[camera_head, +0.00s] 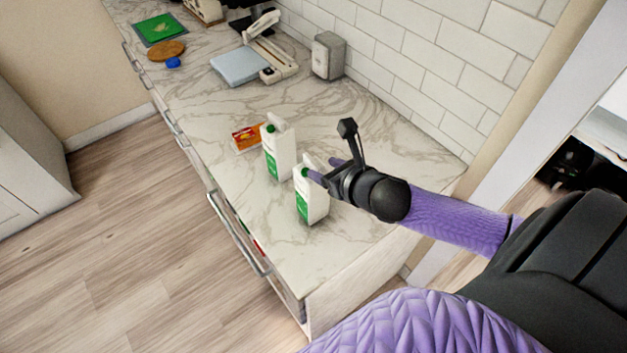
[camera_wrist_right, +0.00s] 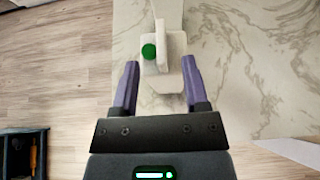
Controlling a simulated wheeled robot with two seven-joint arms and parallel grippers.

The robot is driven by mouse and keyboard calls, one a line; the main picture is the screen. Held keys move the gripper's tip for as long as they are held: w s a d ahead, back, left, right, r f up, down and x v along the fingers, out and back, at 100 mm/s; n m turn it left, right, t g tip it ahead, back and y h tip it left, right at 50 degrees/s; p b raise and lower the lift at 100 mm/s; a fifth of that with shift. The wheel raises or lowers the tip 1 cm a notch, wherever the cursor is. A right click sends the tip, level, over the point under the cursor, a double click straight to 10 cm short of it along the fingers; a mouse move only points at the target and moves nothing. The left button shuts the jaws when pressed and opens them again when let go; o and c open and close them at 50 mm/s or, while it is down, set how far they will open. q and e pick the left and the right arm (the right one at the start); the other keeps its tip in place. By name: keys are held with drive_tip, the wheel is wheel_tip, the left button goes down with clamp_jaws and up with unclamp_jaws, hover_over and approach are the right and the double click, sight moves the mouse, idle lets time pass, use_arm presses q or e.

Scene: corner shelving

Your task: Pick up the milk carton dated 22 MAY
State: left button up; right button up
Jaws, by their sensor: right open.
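Two white-and-green milk cartons with green caps stand upright on the marble counter. The nearer carton (camera_head: 311,204) is beside my right gripper (camera_head: 324,169); the farther carton (camera_head: 279,153) stands just behind it. No date is legible on either carton. In the right wrist view, a carton top (camera_wrist_right: 165,42) with a green cap is just ahead of and partly between the spread purple fingers of the right gripper (camera_wrist_right: 160,63). The gripper is open, with nothing clamped; whether a finger touches the carton cannot be told. My left gripper is not in view.
An orange box (camera_head: 247,137) lies beside the farther carton. A white scale-like device (camera_head: 245,66), a grey box (camera_head: 327,56), a round brown board (camera_head: 166,51) and a green mat (camera_head: 159,29) are farther back. A tiled wall (camera_head: 420,50) borders the counter's right side.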

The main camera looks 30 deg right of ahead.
sight(316, 165)
drive_tip(key=x, duration=0.5)
drive_tip(key=shift+w+f+b, duration=0.2)
drive_tip(key=shift+w+b, duration=0.05)
drive_tip(key=shift+b, duration=0.15)
clamp_jaws()
idle(0.9)
